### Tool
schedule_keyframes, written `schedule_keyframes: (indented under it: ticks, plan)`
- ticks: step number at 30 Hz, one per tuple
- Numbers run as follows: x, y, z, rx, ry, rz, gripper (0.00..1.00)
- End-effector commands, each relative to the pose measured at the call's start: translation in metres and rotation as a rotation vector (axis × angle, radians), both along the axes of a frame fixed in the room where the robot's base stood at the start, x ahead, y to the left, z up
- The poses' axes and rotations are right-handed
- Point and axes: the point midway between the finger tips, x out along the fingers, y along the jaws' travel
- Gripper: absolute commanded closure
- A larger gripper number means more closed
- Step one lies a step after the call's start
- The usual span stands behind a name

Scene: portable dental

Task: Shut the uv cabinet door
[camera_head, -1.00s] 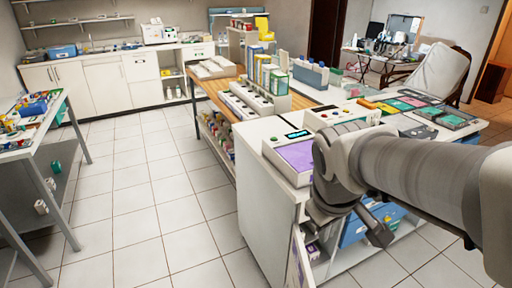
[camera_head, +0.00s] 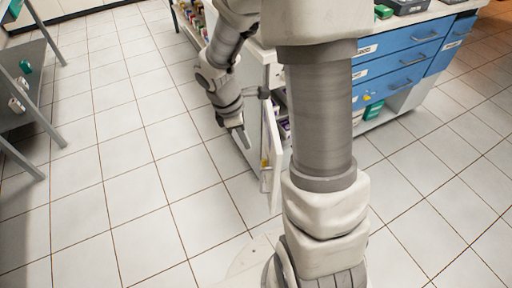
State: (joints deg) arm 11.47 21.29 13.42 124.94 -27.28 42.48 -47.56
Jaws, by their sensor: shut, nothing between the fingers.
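The white cabinet door (camera_head: 271,150) stands open and swung out toward me, seen at a narrow angle. A small grey and yellow fitting (camera_head: 265,175) shows low on it. Purple and white packs (camera_head: 284,132) show inside the cabinet, between the door and my arm. My gripper (camera_head: 240,140) is shut and empty, pointing down just left of the door. I cannot tell whether it touches the door. My arm hides much of the cabinet body and its opening.
A grey metal table frame (camera_head: 40,110) stands at the left. The tiled floor (camera_head: 130,180) at left and front is clear.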

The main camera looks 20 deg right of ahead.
Motion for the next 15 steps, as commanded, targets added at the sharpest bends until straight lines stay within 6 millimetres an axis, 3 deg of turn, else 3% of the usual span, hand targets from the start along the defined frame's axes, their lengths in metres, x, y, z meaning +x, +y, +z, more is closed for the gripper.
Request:
schedule_keyframes:
  ticks: [7,15]
  plan:
    - [-0.002,-0.005,-0.027,0.002,0.009,0.01,1.0]
    - [-0.007,-0.018,-0.085,0.002,0.009,0.008,1.0]
